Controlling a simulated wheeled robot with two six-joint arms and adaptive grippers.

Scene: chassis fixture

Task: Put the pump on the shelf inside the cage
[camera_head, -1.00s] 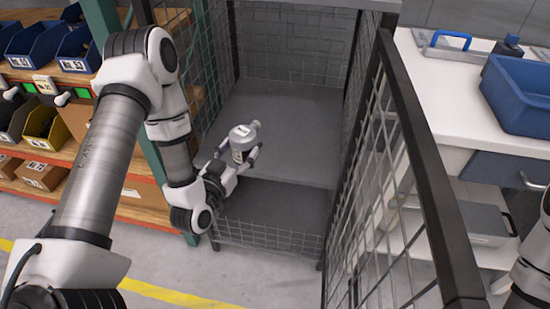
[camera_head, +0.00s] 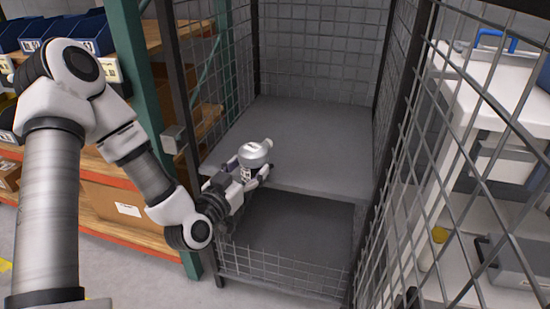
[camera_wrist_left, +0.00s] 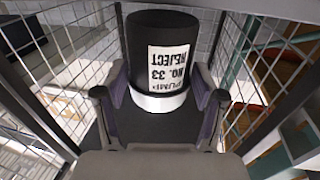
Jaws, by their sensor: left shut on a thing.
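The pump (camera_head: 255,155) is a small pale grey body with a side spout and a label in the head view. My left gripper (camera_head: 254,174) is shut on it and holds it at the front edge of the cage's grey shelf (camera_head: 310,135). In the left wrist view, the pump (camera_wrist_left: 160,40) is a dark cylinder with a pale band, between the two fingers of the left gripper (camera_wrist_left: 159,92). Its label reads "PUMP NO. 33 REJECT", upside down. I cannot tell whether the pump touches the shelf. The shelf looks empty. My right gripper is out of view.
The wire-mesh cage (camera_head: 378,110) is open at the front, with a low mesh panel (camera_head: 280,275) below the shelf. A mesh door (camera_head: 480,150) stands open at the right. A bin rack (camera_head: 150,235) stands left; a white workbench (camera_head: 490,85) stands beyond the door.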

